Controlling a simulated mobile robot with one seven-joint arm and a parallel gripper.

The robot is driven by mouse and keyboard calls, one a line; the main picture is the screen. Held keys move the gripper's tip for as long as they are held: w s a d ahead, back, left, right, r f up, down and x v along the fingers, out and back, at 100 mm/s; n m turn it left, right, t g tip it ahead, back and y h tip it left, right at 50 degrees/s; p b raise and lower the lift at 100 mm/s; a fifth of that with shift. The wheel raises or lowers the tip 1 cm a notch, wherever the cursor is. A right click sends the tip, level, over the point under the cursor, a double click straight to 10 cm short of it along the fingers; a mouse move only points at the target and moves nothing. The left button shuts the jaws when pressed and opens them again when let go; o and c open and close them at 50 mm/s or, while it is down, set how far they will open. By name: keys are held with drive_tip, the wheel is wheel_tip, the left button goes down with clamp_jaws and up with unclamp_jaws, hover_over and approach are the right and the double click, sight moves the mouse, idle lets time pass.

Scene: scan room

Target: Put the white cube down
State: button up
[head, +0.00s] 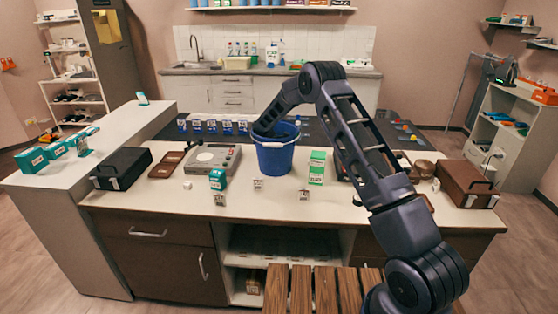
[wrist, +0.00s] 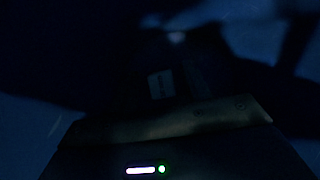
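My arm reaches down into a blue bucket (head: 275,156) standing on the counter, and its end is hidden inside. The wrist view is very dark and bluish. My gripper (wrist: 165,122) shows there only as a dim shape, and its fingers cannot be made out. A faint pale rectangle (wrist: 162,84) lies ahead of it; I cannot tell what it is or whether it is held. Small whitish blocks stand on the counter: a plain one (head: 188,185) at left and labelled ones (head: 258,184) in front of the bucket. I cannot tell which is the task's white cube.
The counter (head: 150,200) has bare room at its front left. A grey device (head: 212,158) and a black case (head: 121,168) stand left of the bucket. A green-and-white box (head: 317,167) is close on its right. A brown case (head: 466,184) stands at the right end.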

drive_tip(key=shift+r, duration=0.1)
drive_tip(key=v, duration=0.7)
drive_tip(key=shift+a+r, duration=0.15)
drive_tip(key=shift+r, duration=0.15)
